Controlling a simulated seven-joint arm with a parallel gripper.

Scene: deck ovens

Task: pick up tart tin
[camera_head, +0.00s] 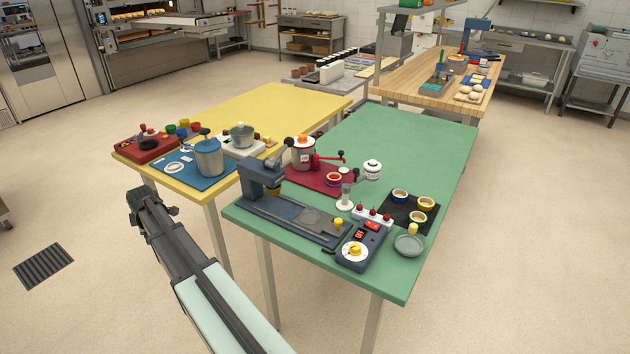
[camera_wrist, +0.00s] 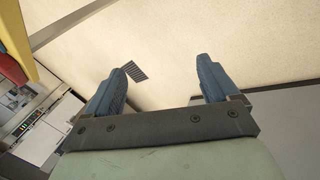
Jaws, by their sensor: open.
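My gripper (camera_head: 137,205) is left of the green table, over bare floor and well away from the tin. In the wrist view my gripper (camera_wrist: 162,80) has its two blue fingers wide apart with nothing between them. The tin does not show in the wrist view.
Left of the tin are a dark blue device with a dial (camera_head: 356,252) and a grey-blue press (camera_head: 262,180). Behind it is a black mat (camera_head: 398,207) with several coloured cups. A yellow table (camera_head: 270,105) with pots stands at left. The green table's far part is clear.

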